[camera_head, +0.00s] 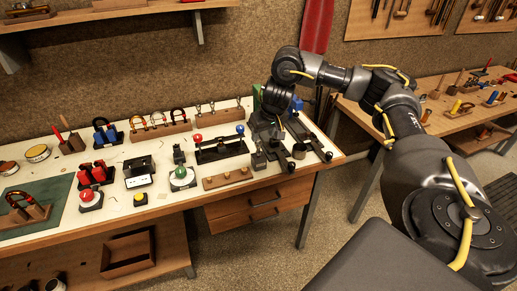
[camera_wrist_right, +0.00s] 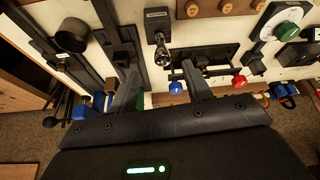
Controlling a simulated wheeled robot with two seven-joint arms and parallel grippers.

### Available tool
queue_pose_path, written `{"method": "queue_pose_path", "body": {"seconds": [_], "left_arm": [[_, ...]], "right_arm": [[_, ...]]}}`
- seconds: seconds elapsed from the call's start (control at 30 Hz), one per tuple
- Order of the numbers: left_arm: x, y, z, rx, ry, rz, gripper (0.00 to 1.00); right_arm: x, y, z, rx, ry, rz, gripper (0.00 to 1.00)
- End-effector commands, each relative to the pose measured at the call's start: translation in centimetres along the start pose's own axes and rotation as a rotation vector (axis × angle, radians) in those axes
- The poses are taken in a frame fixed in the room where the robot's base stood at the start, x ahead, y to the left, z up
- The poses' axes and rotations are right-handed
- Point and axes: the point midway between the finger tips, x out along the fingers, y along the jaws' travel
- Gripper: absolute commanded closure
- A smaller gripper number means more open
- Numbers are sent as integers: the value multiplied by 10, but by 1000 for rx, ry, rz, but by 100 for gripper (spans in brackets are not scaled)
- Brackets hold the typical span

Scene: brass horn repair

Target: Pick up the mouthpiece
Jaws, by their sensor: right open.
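The mouthpiece, as I take it, is a small shiny dark metal piece (camera_wrist_right: 162,52) in the right wrist view. It points out from a small labelled grey block (camera_wrist_right: 157,17) on the bench; the block also shows in the head view (camera_head: 258,161). My right gripper (camera_wrist_right: 160,82) is open and empty, pointing down over the bench. Its two fingers stand to the left and right of the mouthpiece's line in the wrist view, with the tips apart from it. In the head view the gripper (camera_head: 267,132) partly hides this spot. My left gripper is out of view.
A black fixture (camera_head: 220,151) with red and blue knobs stands close beside the gripper. Dark rail-like tools (camera_head: 308,137) and a dark cup (camera_wrist_right: 71,36) stand on the other side. A wooden peg block (camera_head: 228,180) lies near the bench's front edge.

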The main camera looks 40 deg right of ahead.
Motion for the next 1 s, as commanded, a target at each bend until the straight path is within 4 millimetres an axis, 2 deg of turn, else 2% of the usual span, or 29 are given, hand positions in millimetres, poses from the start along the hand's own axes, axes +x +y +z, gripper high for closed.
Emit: {"method": "queue_pose_path", "body": {"seconds": [0.03, 0.1, 0.2, 0.3, 0.53, 0.8, 1.0], "left_arm": [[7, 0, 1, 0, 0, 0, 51], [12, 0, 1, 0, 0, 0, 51], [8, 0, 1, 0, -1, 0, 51], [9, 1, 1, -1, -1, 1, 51], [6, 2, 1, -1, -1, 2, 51], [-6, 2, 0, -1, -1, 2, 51], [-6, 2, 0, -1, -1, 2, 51]], "right_arm": [[14, 0, 3, 3, -5, 0, 51], [26, 0, 4, 3, -6, 0, 51], [36, 0, 1, 1, -4, 0, 51], [44, -1, 1, 0, -3, -1, 51], [49, -1, 0, 0, -2, 0, 51], [87, -3, -1, 1, -3, 1, 51], [98, -3, -1, 0, -1, 0, 51]]}}
